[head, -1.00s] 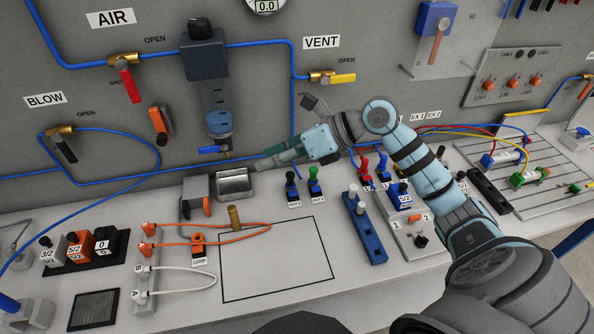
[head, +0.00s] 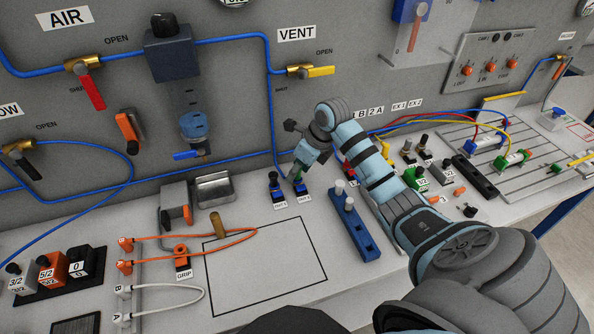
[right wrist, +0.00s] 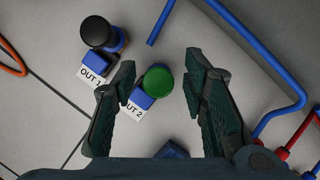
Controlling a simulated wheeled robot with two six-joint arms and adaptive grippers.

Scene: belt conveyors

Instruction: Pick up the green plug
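The green plug (right wrist: 157,80) stands at the blue fitting labelled OUT 2, which also shows in the head view (head: 303,190). In the right wrist view it lies between the two open fingers of my right gripper (right wrist: 160,88), with a gap to the right finger. The left finger is close to the plug's blue base, and I cannot tell whether they touch. In the head view my right gripper (head: 299,174) points down over OUT 2 and mostly hides the plug. My left gripper is not in view.
A black plug (right wrist: 100,30) at OUT 1 stands close by on the left. A blue bar with white pegs (head: 352,224) is to the right, a metal tray (head: 214,188) to the left. Blue tubes (right wrist: 272,75) run near the right finger. The outlined area (head: 270,275) is mostly bare.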

